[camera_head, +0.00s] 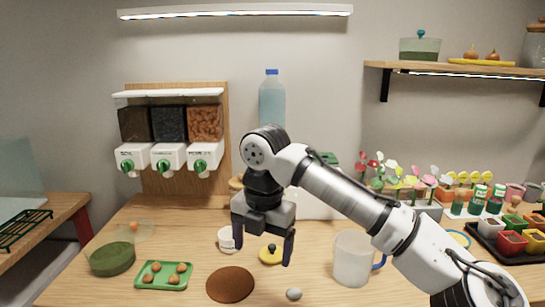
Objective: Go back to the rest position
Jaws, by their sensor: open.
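My gripper (264,248) points down above the middle of the wooden table (210,225). Its two dark fingers are apart, with no object held between them. My arm comes in from the lower right and hides part of the table's back and right side.
A white cup (227,240) is beside the left finger. A clear jug (352,258) stands to the right. A brown disc (230,284), a grey stone (294,294) and a green tray (163,275) lie in front. A dispenser (172,145) and a bottle (271,103) stand behind.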

